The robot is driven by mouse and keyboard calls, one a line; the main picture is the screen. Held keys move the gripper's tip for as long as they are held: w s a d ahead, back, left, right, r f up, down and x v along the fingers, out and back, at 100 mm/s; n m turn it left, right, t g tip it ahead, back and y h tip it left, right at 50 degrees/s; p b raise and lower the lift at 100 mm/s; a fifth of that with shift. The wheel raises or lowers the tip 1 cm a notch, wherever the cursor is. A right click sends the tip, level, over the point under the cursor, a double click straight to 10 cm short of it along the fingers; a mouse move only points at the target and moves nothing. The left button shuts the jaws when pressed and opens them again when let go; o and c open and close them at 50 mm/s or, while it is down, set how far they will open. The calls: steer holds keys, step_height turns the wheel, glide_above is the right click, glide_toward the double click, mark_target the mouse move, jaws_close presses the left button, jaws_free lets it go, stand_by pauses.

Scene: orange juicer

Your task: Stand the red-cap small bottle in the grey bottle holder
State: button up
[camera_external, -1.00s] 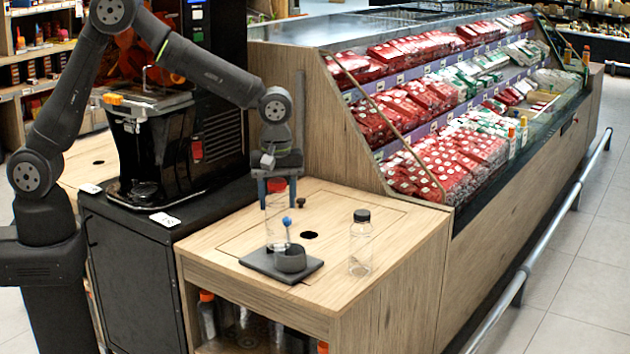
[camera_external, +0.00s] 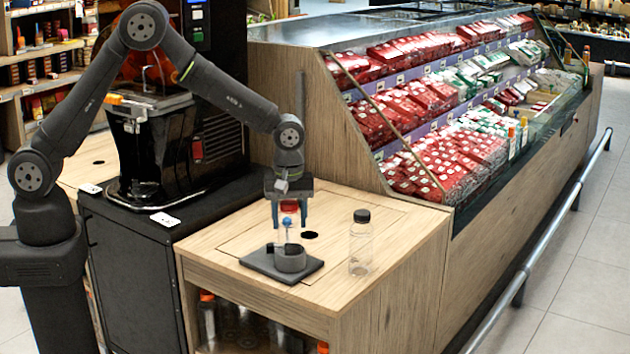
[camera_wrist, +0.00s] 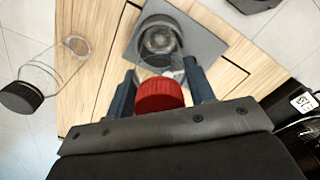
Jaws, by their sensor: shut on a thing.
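My gripper (camera_external: 289,222) points down over the grey holder and is shut on the red-cap small bottle. The bottle's red cap (camera_external: 289,207) shows between the fingers, and its clear body is hard to see. The grey bottle holder (camera_external: 252,262) is a square plate with a round cup (camera_external: 290,260). The bottle is about upright and its lower part lines up with the cup; I cannot tell whether its base is inside. In the wrist view the red cap (camera_wrist: 160,95) sits between the fingers, with the cup (camera_wrist: 158,38) beyond it.
A clear bottle with a black cap (camera_external: 360,244) stands on the wooden counter, right of the holder; it also shows in the wrist view (camera_wrist: 40,75). The juicer (camera_external: 150,140) stands left.

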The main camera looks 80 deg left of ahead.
steer(key=shift+f, duration=0.15)
steer(key=shift+f, duration=0.1)
steer(key=o, duration=1.2)
step_height(320, 180, up, 13)
steer(key=shift+f, duration=0.2)
